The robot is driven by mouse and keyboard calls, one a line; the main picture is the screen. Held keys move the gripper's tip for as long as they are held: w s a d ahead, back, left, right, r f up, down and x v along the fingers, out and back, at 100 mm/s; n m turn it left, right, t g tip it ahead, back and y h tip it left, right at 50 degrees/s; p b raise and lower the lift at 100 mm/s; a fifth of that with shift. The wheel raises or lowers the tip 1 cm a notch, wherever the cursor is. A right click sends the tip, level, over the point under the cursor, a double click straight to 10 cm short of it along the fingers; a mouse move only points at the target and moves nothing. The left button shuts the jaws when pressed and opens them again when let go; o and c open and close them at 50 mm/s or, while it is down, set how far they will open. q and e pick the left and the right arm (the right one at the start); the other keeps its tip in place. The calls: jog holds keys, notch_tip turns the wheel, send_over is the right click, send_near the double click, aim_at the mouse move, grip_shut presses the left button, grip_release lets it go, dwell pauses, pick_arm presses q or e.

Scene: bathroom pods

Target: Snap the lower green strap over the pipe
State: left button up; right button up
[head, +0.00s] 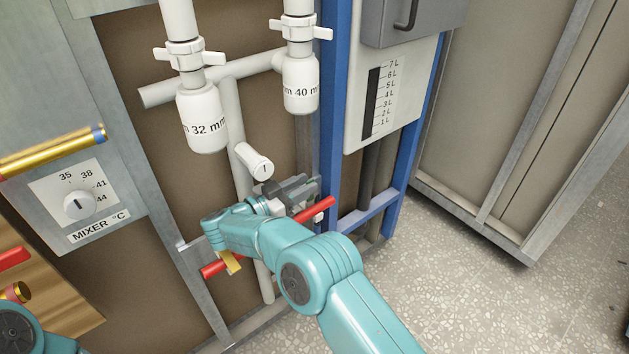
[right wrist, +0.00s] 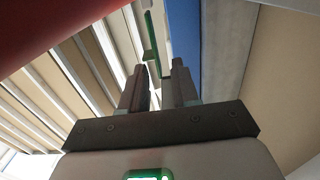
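In the head view my right arm reaches in from the bottom right. My right gripper (head: 300,188) is at the wall, beside the blue post. In the right wrist view its two dark fingers (right wrist: 160,64) stand apart, with nothing seen held between them. A green strap-like piece (right wrist: 150,45) shows just beyond the fingertips. I cannot tell whether it is the lower strap or whether a finger touches it. In the head view no green strap can be made out. A pale upright pipe (head: 236,112) runs down behind my right arm. My left gripper is out of view.
Bottle-like white fittings marked 32 mm (head: 203,130) and 40 mm (head: 300,85) hang above. A red bar (head: 315,209) passes behind my right forearm. A blue post (head: 333,90) stands close right of the gripper. Open speckled floor (head: 460,290) lies at right.

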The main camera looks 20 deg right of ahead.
jog(key=shift+x, duration=2.15)
grip_shut()
